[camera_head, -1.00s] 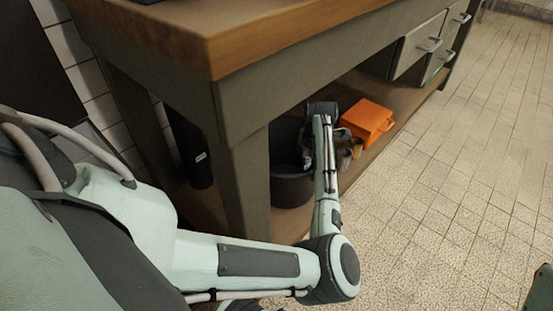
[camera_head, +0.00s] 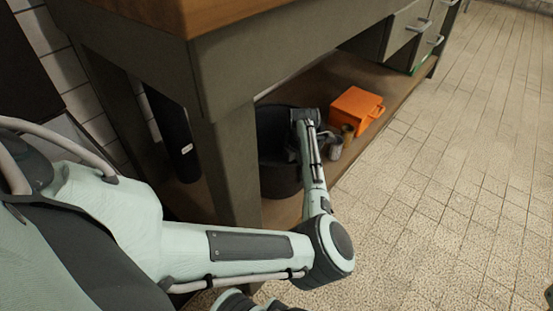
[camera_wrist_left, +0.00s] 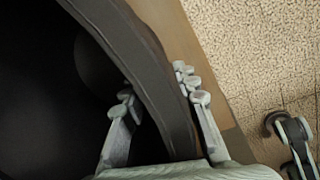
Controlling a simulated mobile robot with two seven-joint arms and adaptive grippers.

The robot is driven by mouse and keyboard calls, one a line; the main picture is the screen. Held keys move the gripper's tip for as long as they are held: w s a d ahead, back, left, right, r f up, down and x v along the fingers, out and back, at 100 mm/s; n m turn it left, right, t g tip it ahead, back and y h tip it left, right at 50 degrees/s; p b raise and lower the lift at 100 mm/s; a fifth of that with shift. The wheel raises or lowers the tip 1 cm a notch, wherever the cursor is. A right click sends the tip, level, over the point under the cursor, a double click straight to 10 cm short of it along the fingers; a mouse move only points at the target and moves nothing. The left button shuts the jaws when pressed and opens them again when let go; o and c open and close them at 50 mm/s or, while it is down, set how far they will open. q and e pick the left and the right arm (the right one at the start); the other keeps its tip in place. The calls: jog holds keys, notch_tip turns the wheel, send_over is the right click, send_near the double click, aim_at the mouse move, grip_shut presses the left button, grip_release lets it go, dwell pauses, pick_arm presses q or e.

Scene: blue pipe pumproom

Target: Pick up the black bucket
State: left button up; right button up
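The black bucket (camera_head: 280,181) stands upright on the low shelf under the workbench, behind the front leg. Its dark wall and rim (camera_wrist_left: 150,72) cross the left wrist view, and its black inside fills the left of that view. My left gripper (camera_head: 300,142) is at the bucket's right rim in the head view, its fingers hard to make out there. In the left wrist view my left gripper (camera_wrist_left: 160,100) is open astride the rim, one finger inside and one outside; whether they touch the wall is unclear. My right gripper cannot be made out.
An orange box (camera_head: 353,108) and small cans (camera_head: 337,150) sit on the shelf right of the bucket. A black cylinder (camera_head: 174,135) stands to the left. The bench leg (camera_head: 228,165) and top (camera_head: 190,15) hem in the bucket. Tiled floor (camera_head: 440,200) is clear.

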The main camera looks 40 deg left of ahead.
pick_arm(q)
jog(key=shift+f, duration=0.25)
dwell(0.4)
grip_shut()
